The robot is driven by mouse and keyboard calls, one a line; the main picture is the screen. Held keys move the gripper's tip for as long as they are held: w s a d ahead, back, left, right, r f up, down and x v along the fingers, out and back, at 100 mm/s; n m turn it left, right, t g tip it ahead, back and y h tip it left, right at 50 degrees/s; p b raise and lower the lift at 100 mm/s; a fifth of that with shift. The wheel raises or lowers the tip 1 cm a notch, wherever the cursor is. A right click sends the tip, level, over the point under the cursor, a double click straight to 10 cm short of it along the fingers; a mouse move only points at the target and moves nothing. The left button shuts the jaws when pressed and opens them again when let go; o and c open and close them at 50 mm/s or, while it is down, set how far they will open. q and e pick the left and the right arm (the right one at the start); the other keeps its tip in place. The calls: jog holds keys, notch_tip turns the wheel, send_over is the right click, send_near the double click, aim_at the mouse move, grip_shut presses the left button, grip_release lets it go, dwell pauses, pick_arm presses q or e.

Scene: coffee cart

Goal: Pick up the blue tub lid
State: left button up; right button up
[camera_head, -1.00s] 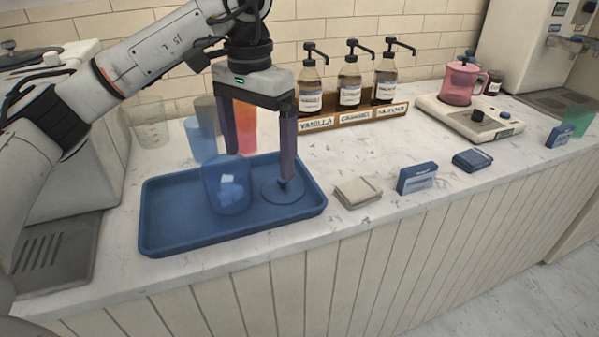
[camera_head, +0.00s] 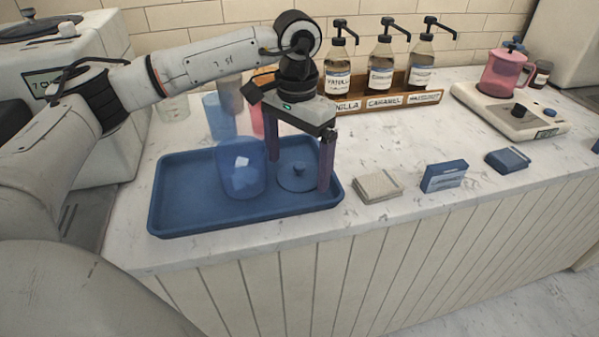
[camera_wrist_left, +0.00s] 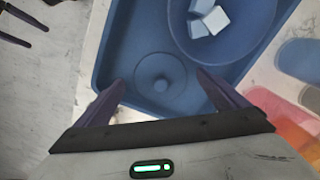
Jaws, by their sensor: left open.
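The blue tub lid (camera_head: 291,183), a round disc with a small central knob, lies flat on the right part of the blue tray (camera_head: 180,215). It also shows in the left wrist view (camera_wrist_left: 146,70). My left gripper (camera_head: 298,178) is open and empty, pointing down, with one finger on each side of the lid's knob. In the left wrist view the knob sits between the fingertips (camera_wrist_left: 160,84), apart from both. Two dark prongs at the top left of that view look like my right gripper (camera_wrist_left: 20,26).
A translucent blue tub (camera_head: 240,180) with pale cubes stands on the tray, close left of the lid. Coloured cups (camera_head: 219,118) stand behind the tray. A beige cloth-like block (camera_head: 379,186) and blue box (camera_head: 443,176) lie to the right. Syrup bottles (camera_head: 381,75) stand behind.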

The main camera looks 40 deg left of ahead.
pick_arm(q)
jog(key=shift+f, duration=0.45)
jog(key=shift+c, duration=0.4)
jog(key=c, duration=1)
jog(key=shift+r, duration=0.15)
jog(key=shift+c, duration=0.2)
